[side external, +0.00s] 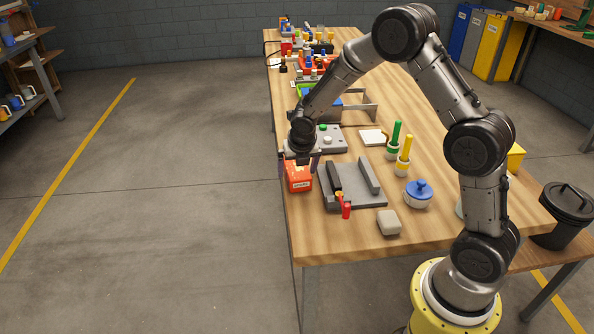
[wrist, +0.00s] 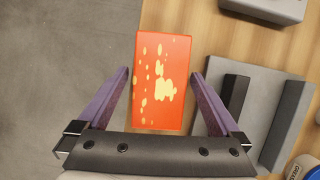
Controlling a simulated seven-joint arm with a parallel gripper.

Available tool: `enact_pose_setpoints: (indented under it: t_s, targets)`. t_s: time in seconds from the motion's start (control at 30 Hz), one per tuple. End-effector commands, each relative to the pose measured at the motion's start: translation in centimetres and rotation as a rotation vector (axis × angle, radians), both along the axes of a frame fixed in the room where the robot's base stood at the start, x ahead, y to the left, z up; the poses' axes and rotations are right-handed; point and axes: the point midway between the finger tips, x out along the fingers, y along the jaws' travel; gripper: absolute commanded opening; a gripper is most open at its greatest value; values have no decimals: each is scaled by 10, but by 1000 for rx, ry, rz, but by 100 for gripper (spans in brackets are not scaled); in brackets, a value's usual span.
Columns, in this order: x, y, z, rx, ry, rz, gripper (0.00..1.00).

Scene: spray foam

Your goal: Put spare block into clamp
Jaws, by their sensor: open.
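An orange-red block (side external: 298,177) with yellow foam-like spots on its top sits near the table's left edge. In the wrist view the block (wrist: 163,82) lies between my two purple fingers, with a gap on each side. My gripper (side external: 302,158) is open over the block and does not hold it.
Green (side external: 395,140) and yellow (side external: 404,157) handled tools stand behind. A grey box with buttons (side external: 330,139) is behind my gripper. The table edge is close left.

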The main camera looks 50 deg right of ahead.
Motion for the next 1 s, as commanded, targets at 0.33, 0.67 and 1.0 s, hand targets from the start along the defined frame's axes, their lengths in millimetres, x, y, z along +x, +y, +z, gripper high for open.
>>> enact_pose_setpoints:
  t_s: [0.33, 0.67, 1.0]
  targets:
    - [-14, 19, 66, -2, -6, 3, 100]
    - [-31, 33, 116, -1, -2, 2, 100]
    - [-39, 37, 131, 12, -11, -29, 100]
